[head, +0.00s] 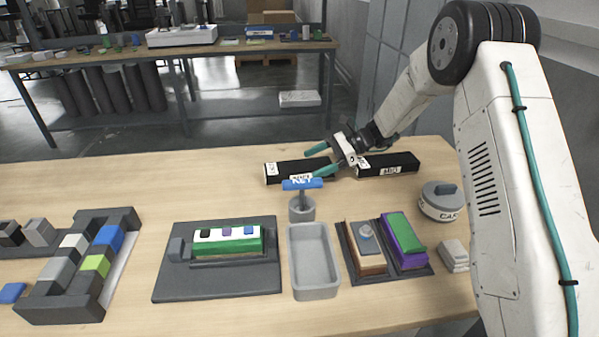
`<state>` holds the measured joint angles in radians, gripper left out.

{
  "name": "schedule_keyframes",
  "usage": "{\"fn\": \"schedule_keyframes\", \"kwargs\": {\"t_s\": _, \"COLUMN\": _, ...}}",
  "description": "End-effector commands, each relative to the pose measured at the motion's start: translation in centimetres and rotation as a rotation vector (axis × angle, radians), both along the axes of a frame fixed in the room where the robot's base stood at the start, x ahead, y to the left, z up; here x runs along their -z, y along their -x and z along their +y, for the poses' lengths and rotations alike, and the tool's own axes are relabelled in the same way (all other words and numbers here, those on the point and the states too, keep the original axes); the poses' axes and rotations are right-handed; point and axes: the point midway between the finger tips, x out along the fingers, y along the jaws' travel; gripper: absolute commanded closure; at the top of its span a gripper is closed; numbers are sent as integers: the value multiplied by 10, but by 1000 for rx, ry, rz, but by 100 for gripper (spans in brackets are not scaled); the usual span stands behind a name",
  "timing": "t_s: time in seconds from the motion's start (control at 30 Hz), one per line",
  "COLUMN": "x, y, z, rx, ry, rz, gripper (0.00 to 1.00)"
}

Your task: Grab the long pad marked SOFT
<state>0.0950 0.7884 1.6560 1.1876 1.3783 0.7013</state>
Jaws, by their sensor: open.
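Two long black pads lie near the back of the wooden table. The left pad (282,171) has a white label on its front, partly covered by the blue handle before it, and I cannot read it surely. The right pad (408,163) has white labels too small to read surely. I cannot tell which pad is marked SOFT.
A blue-topped handle (302,184) stands in a grey holder just in front of the left pad. A grey tray (313,262), a dark fixture (217,282) and a round grey canister (440,203) stand nearer.

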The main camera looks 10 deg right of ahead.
Motion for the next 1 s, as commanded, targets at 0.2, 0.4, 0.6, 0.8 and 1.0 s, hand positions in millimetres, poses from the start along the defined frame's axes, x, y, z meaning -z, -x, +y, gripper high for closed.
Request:
{"fn": "schedule_keyframes", "kwargs": {"t_s": 0.2, "x": 6, "y": 1, "z": 15, "rx": 0, "ry": 0, "rz": -1, "gripper": 11}}
{"fn": "schedule_keyframes", "kwargs": {"t_s": 0.4, "x": 6, "y": 1, "z": 15, "rx": 0, "ry": 0, "rz": -1, "gripper": 33}}
{"fn": "schedule_keyframes", "kwargs": {"t_s": 0.6, "x": 5, "y": 1, "z": 15, "rx": -1, "ry": 0, "rz": -2, "gripper": 73}}
{"fn": "schedule_keyframes", "kwargs": {"t_s": 0.8, "x": 4, "y": 1, "z": 15, "rx": -1, "ry": 0, "rz": -3, "gripper": 73}}
{"fn": "schedule_keyframes", "kwargs": {"t_s": 1.0, "x": -23, "y": 0, "z": 15, "rx": 0, "ry": 1, "rz": -6, "gripper": 73}}
